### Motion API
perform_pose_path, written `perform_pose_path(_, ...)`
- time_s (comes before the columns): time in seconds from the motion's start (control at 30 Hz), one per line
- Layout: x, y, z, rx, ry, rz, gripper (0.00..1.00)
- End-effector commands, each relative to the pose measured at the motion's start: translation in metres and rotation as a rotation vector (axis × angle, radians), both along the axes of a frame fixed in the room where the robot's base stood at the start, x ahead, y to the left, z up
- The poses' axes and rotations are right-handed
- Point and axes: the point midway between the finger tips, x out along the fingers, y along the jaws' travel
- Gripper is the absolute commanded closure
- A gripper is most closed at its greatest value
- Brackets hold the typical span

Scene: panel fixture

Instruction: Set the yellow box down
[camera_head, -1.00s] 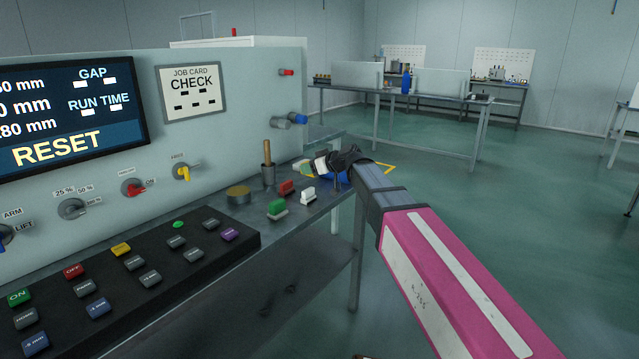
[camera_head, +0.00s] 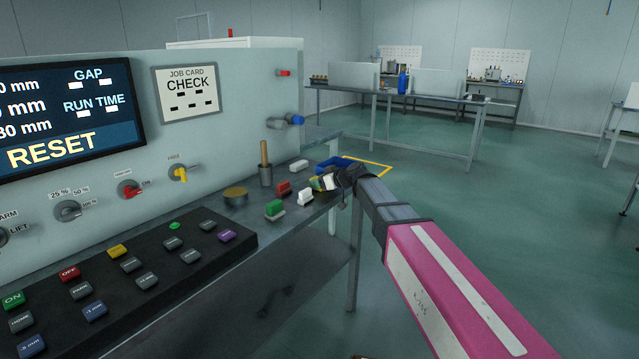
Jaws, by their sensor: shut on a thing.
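My gripper (camera_head: 332,182) reaches in from the right and is shut at the right end of the grey bench (camera_head: 215,205). It is shut on the yellow box (camera_head: 316,185), of which only a small yellow patch shows at the left of the fingers. The fingers hide the rest. I cannot tell whether the box touches the bench top or hangs just above it.
White blocks (camera_head: 305,198), a red block (camera_head: 283,188) and a green block (camera_head: 274,208) stand left of my gripper. A blue tray (camera_head: 329,163) lies behind it, by a yellow outline (camera_head: 375,166). A brown-handled tool stands in a grey cup (camera_head: 266,178).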

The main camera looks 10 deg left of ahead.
Motion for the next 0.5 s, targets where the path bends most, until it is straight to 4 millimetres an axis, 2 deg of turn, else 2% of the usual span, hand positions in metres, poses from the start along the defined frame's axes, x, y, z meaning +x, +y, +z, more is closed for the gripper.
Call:
perform_pose_path(0.2,0.0,0.0,-0.0024,0.0,0.001,0.0,0.79)
perform_pose_path(0.23,0.0,0.0,-0.0021,0.0,0.001,0.0,0.44)
perform_pose_path(0.3,0.0,0.0,-0.0018,0.0,0.001,0.0,0.28)
perform_pose_path(0.5,0.0,0.0,-0.0018,0.0,0.0,0.0,0.28)
